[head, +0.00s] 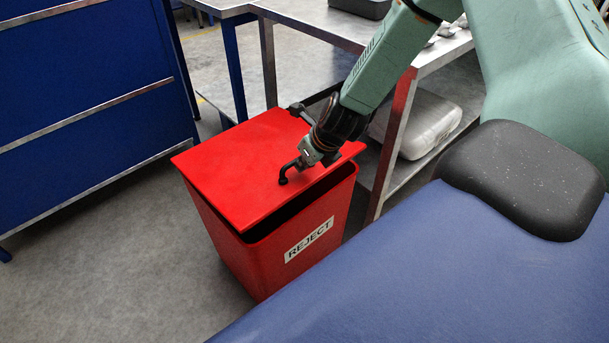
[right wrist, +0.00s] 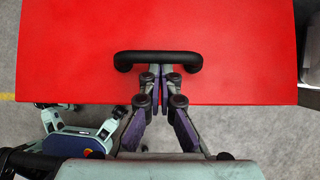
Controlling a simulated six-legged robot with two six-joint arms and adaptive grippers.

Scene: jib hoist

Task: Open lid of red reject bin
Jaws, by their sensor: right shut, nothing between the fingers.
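The red reject bin (head: 300,251) stands on the floor in the head view, with a white "REJECT" label on its front. Its flat red lid (head: 235,165) lies over the top, and a dark gap shows between the lid's front edge and the bin wall. The black bar handle (right wrist: 158,57) is near the lid's front edge in the right wrist view; one end of it shows in the head view (head: 284,176). My right gripper (right wrist: 160,73) is shut and empty, its fingertips at the middle of the handle. Whether they touch or reach under the bar is unclear. My left gripper is out of view.
A metal workbench with a lower shelf (head: 385,125) stands close behind and right of the bin. A pale plastic container (head: 425,124) sits on that shelf. A blue cabinet (head: 85,100) stands at left. Grey floor (head: 110,260) is clear left of the bin.

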